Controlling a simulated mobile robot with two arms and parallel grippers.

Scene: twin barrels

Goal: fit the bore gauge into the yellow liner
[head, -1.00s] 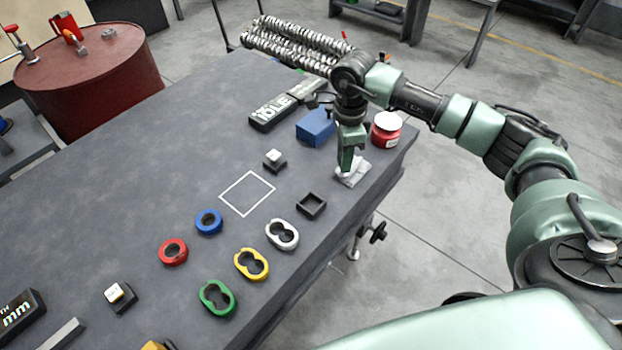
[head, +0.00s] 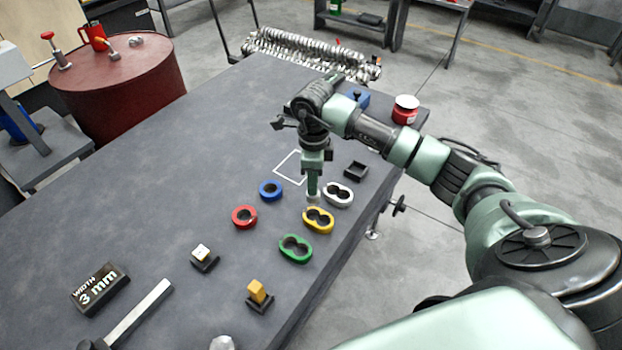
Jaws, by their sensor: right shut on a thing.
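The yellow liner (head: 319,220) lies on the grey bench with two joined round openings. My right gripper (head: 313,192) points down just above and behind its far edge, shut on a small pale piece (head: 313,199) that I take for the bore gauge. Only the piece's lower end shows below the fingers. It looks close to the liner's far rim; I cannot tell whether it touches. My left gripper is not in view.
A white liner (head: 338,194) and a green liner (head: 295,249) flank the yellow one. A blue ring (head: 271,190), a red ring (head: 244,217) and an empty black square holder (head: 356,170) are nearby.

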